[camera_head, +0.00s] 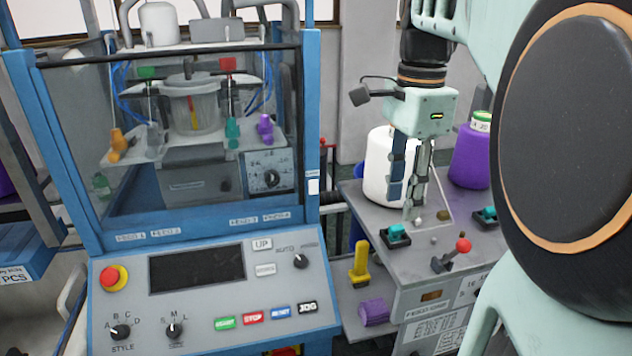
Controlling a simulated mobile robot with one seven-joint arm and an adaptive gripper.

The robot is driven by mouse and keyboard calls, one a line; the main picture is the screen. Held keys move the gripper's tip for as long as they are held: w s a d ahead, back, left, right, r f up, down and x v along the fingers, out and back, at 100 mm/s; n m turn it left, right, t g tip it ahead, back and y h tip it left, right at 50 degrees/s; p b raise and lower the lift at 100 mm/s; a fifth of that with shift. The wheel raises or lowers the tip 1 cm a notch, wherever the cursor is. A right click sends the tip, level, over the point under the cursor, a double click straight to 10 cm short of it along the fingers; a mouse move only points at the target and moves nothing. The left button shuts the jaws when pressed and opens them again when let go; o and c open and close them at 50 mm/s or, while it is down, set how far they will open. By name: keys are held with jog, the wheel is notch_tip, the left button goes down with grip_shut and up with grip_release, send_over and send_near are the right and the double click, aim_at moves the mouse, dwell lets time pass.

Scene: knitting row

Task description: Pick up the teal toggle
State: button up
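Several teal pieces show, and I cannot tell which one is the toggle. One teal switch piece (397,231) sits in a black base on the grey console at the right. A second teal switch piece (488,213) sits in a similar black base at the console's right edge. A teal part (232,129) stands on the white plate inside the blue machine, behind its clear window. My gripper (414,213) points down over the console, just up and right of the first teal piece. It appears empty, but its fingers overlap in this view and their opening is unclear.
A red-knobbed lever (463,245) stands in front of the gripper on the console (425,262). White (378,170) and purple (471,155) yarn cones stand behind. A yellow piece (360,264) and a purple piece (374,312) are on the lower shelf. The blue machine (205,235) fills the left.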

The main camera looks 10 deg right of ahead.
aim_at(397, 226)
notch_tip(397, 226, down, 5)
jog(key=shift+a+f, duration=0.1)
dwell(0.3)
jog(key=c, duration=0.8)
